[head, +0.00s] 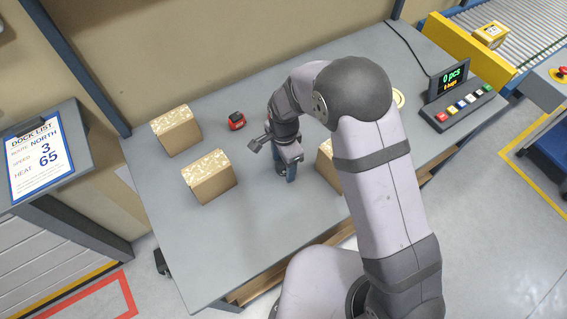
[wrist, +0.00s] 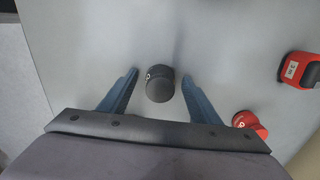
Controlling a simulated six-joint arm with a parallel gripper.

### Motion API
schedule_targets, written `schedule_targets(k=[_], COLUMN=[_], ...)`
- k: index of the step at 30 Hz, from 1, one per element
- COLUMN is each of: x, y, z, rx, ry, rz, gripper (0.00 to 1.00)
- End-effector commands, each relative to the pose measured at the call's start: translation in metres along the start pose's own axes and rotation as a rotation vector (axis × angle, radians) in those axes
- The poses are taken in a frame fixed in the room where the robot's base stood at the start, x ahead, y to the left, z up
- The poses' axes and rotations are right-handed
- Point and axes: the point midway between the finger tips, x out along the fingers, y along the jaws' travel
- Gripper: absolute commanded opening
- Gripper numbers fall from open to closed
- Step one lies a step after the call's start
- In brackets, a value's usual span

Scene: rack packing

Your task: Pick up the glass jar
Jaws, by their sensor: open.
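My gripper (head: 289,176) is open, low over the grey table, with its fingers pointing down. In the wrist view its two blue fingers (wrist: 160,76) stand on either side of a small dark round object (wrist: 159,85) with a light mark on its side. A gap shows on both sides, so the fingers look apart from it. It may be the jar seen from its dark top, but no clear glass shows and I cannot tell for sure. In the head view the gripper mostly hides this spot.
A red and black object (head: 236,120) sits behind the gripper; a red round one (wrist: 250,123) shows beside the right finger. Two cartons (head: 209,181) (head: 176,134) stand at left, and another (head: 326,165) is partly behind my arm. A button panel (head: 458,107) is at right. The table's front left is clear.

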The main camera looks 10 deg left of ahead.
Motion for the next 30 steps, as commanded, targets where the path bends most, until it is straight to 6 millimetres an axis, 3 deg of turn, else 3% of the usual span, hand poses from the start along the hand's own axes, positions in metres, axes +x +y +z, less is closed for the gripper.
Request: schedule_targets(k=[6, 8, 12, 13, 23, 30], x=[0.001, 0.001, 0.001, 0.001, -0.002, -0.025], y=[0.0, 0.0, 0.0, 0.0, -0.001, -0.001], z=[0.0, 0.0, 0.0, 0.0, 0.0, 0.0], rx=[0.0, 0.0, 0.0, 0.0, 0.0, 0.0], ry=[0.0, 0.0, 0.0, 0.0, 0.0, 0.0], rz=[0.0, 0.0, 0.0, 0.0, -0.002, -0.005], gripper=[0.57, 0.45, 0.12, 0.1, 0.1, 0.1])
